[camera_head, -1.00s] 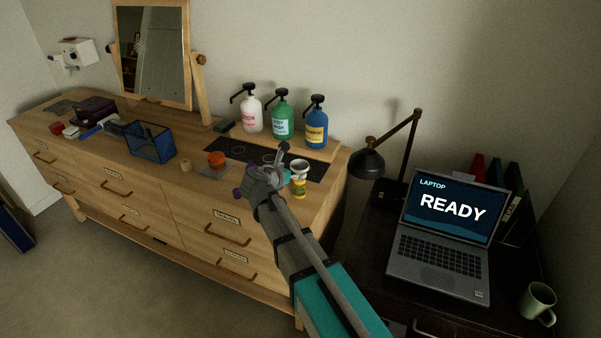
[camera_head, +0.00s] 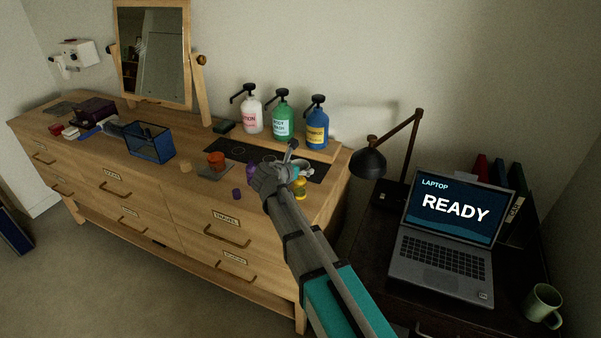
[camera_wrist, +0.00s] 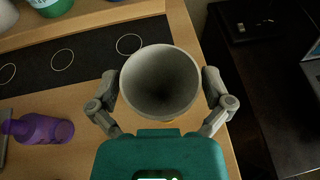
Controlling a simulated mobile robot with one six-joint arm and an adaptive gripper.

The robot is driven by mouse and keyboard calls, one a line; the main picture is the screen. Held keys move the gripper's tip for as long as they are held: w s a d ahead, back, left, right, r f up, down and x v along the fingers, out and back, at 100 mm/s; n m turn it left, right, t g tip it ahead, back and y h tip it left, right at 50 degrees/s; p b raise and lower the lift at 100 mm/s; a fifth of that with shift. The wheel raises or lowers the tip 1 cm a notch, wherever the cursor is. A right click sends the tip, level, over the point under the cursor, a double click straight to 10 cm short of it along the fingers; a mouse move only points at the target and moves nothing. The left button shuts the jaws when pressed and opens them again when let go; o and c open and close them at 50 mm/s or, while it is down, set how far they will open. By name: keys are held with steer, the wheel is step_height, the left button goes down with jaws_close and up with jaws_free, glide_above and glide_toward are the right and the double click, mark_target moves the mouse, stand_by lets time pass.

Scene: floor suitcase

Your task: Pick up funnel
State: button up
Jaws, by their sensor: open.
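The pale grey funnel (camera_wrist: 160,82) is in the middle of the wrist view, its wide mouth facing the camera. My gripper (camera_wrist: 160,90) is open, with one finger on each side of the funnel; I cannot tell whether either finger touches it. In the head view, part of the funnel (camera_head: 304,168) shows just beyond my gripper (camera_head: 285,168), above a yellow item (camera_head: 301,188) near the dresser's right end. My gripper hides the rest of it there. The funnel's lower end is hidden.
A purple bottle (camera_wrist: 40,130) lies left of my gripper on the dresser (camera_head: 190,205). Lotion (camera_head: 252,115), green (camera_head: 283,121) and blue (camera_head: 316,128) pump bottles stand behind a dark mat (camera_head: 235,150). A lamp (camera_head: 368,162) and laptop (camera_head: 440,255) are to the right.

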stand_by(0.4)
steer(key=c, duration=0.5)
steer(key=shift+c, duration=0.2)
steer(key=shift+r, duration=0.15)
step_height(320, 180, up, 3)
steer(key=p, duration=0.3)
steer(key=s+r+p, duration=0.9)
steer(key=s+p, duration=0.1)
steer(key=s, duration=0.4)
steer(key=shift+a+r, duration=0.2)
steer(key=shift+r, duration=0.15)
